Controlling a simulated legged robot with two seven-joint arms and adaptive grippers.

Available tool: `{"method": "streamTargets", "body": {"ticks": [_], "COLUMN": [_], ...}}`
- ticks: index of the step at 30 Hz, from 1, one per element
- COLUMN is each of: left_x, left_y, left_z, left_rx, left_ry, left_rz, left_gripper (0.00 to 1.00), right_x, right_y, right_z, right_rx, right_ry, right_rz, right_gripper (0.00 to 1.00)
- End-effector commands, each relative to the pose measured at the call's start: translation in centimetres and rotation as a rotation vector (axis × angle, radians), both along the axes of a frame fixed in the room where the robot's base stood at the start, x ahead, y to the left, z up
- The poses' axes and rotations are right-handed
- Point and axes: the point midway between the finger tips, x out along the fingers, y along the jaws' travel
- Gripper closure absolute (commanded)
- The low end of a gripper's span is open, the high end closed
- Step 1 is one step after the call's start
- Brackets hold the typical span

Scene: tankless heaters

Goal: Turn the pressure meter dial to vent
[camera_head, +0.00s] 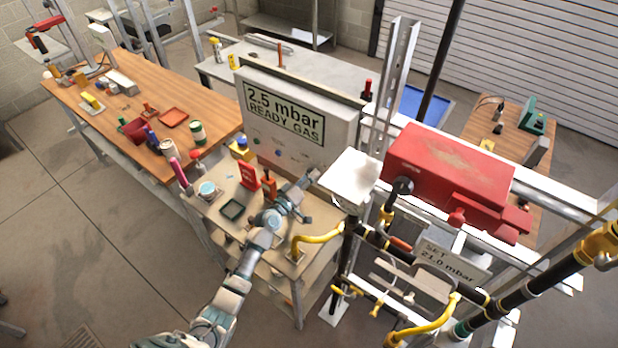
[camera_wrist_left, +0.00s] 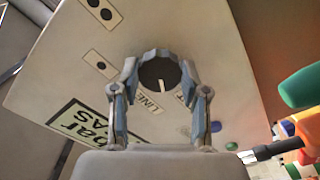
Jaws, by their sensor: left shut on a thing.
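The grey meter box (camera_head: 300,112) carries a sign reading 2.5 mbar READY GAS and stands at the back of the small bench. In the left wrist view, the round dial (camera_wrist_left: 160,76) has a dark face, a scalloped grey rim and a white pointer mark. The pointer points down in that view, near the LINE label; another label beside it is partly hidden. My left gripper (camera_wrist_left: 160,82) is shut on the dial, one finger on each side. In the head view, my left gripper (camera_head: 306,190) is at the box's lower front and the dial is hidden. My right gripper is not in view.
Red (camera_head: 248,177) and orange (camera_head: 269,184) items stand on the small bench left of my left gripper. Yellow pipework (camera_head: 318,240) and a red tank (camera_head: 450,172) are to the right. A wooden workbench (camera_head: 130,105) with several tools is at the left.

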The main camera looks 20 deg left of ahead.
Motion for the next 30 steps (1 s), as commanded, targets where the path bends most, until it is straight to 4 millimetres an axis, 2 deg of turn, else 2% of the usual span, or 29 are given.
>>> {"method": "streamTargets", "body": {"ticks": [9, 22, 23, 25, 26, 30], "left_x": [0.04, 0.04, 0.04, 0.03, 0.03, -0.01], "left_y": [0.12, 0.10, 0.10, 0.09, 0.09, 0.06], "left_z": [0.02, -0.02, -0.02, -0.02, -0.02, -0.01], "left_rx": [-0.081, -0.089, -0.089, -0.089, -0.089, -0.088], "left_ry": [0.029, 0.032, 0.032, 0.032, 0.033, 0.032], "left_rz": [0.002, 0.002, 0.002, 0.002, 0.001, 0.001], "left_gripper": [0.90, 0.90, 0.51, 0.33, 0.30, 0.30], "right_x": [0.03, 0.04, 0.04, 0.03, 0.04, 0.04], "right_y": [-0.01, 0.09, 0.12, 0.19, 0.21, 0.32], "right_z": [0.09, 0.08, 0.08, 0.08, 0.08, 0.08], "right_rx": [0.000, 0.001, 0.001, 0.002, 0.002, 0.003], "right_ry": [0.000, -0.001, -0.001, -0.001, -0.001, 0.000], "right_rz": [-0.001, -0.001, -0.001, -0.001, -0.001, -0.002], "right_gripper": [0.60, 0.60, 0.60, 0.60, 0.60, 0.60]}}
